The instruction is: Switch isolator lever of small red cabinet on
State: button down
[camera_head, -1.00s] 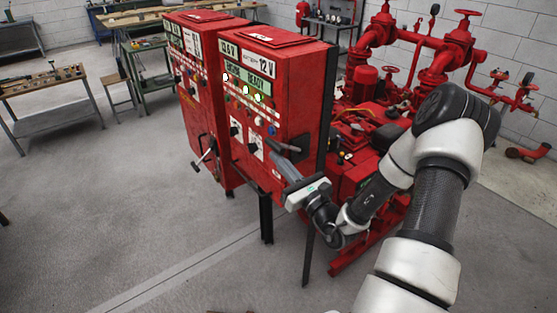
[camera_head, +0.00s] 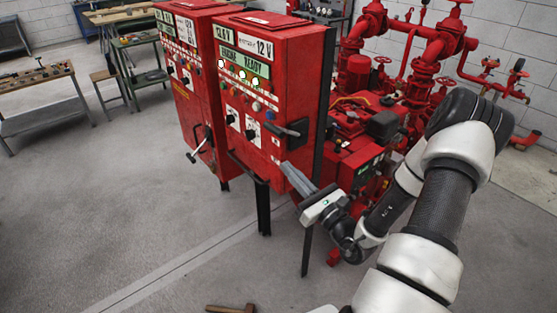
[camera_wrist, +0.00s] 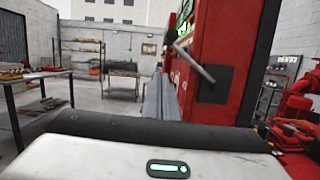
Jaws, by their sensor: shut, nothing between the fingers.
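Two red cabinets stand side by side. The nearer cabinet (camera_head: 284,85) carries a "12V" label and an "ENGINE READY" display. In the wrist view, a grey lever (camera_wrist: 195,62) slants up to the left from a dark plate on the red cabinet. The other cabinet has a lever (camera_head: 197,151) with a pale handle angled down. My gripper (camera_head: 287,168) is shut and empty, below the nearer cabinet's lever and apart from it. Its fingers (camera_wrist: 160,98) point forward, left of the plate.
A black bar handle (camera_head: 246,168) juts from the nearer cabinet's lower front. Red pump pipework (camera_head: 395,60) stands behind on the right. A workbench (camera_head: 35,90) is at the left. The floor in front of the cabinets is mostly clear; a brown wooden object (camera_head: 230,308) shows at the bottom edge.

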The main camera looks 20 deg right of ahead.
jog(key=v, duration=0.3)
jog(key=shift+s+a+f, duration=0.1)
jog(key=shift+s, duration=0.25)
